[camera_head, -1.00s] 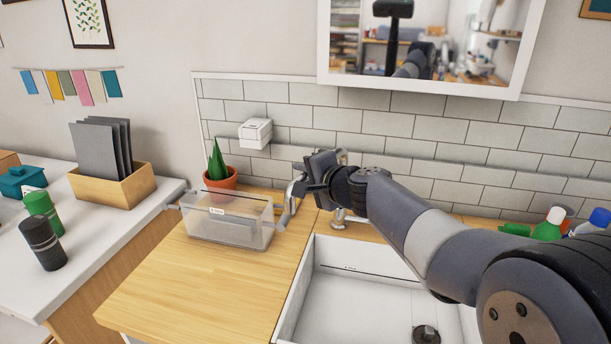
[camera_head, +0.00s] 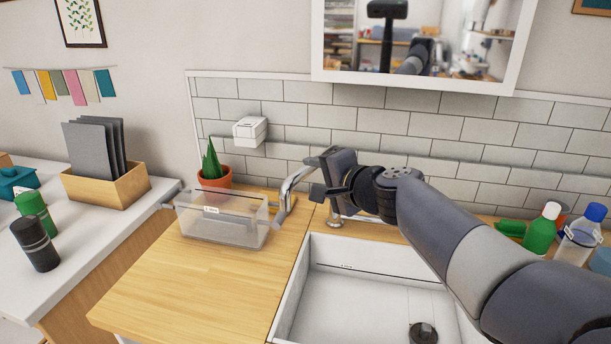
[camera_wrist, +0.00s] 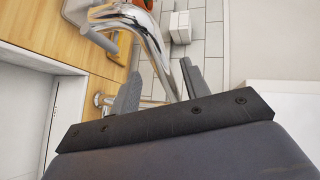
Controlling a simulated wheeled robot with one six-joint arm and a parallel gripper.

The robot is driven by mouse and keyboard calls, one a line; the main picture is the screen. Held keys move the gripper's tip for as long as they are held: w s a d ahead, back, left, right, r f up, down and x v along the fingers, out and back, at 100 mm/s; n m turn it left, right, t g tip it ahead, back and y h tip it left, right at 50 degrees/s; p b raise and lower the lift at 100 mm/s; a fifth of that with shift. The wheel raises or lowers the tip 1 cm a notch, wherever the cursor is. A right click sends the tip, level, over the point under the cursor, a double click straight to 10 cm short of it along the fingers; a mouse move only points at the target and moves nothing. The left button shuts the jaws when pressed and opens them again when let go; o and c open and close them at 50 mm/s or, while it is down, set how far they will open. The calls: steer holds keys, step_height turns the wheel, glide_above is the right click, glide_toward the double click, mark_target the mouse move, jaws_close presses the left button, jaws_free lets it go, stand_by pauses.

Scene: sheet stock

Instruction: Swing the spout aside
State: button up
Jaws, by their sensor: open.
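The chrome spout (camera_head: 292,184) arches up behind my gripper in the head view, and its free end hangs to the left, over the wooden worktop beside the clear bin. In the wrist view the curved spout (camera_wrist: 155,42) runs down between the two fingers. My gripper (camera_head: 322,190) is open at the spout; its fingers (camera_wrist: 160,88) stand on either side of the pipe, and I cannot tell whether either touches it. A chrome tap base (camera_head: 335,218) shows below my gripper at the sink's back edge. The upper column is mostly hidden by my wrist.
The white sink (camera_head: 370,300) lies in front, with a dark drain (camera_head: 423,333). A clear bin (camera_head: 222,232) stands left of the spout, with a potted plant (camera_head: 213,178) behind it. A green bottle (camera_head: 541,230) and other bottles stand at the right. The front worktop (camera_head: 190,285) is clear.

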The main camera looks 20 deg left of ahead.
mark_target(308, 174)
steer(key=shift+v, duration=2.05)
steer(key=shift+a, duration=0.1)
steer(key=shift+g, duration=0.3)
steer(key=shift+w+d+p+x, duration=0.15)
steer(key=shift+p+x, duration=0.25)
steer(key=shift+x, duration=2.15)
steer(key=shift+w+d+p+x, duration=0.15)
steer(key=shift+p+x, duration=0.2)
steer(key=shift+x, duration=2.2)
steer(key=shift+s+a, duration=0.1)
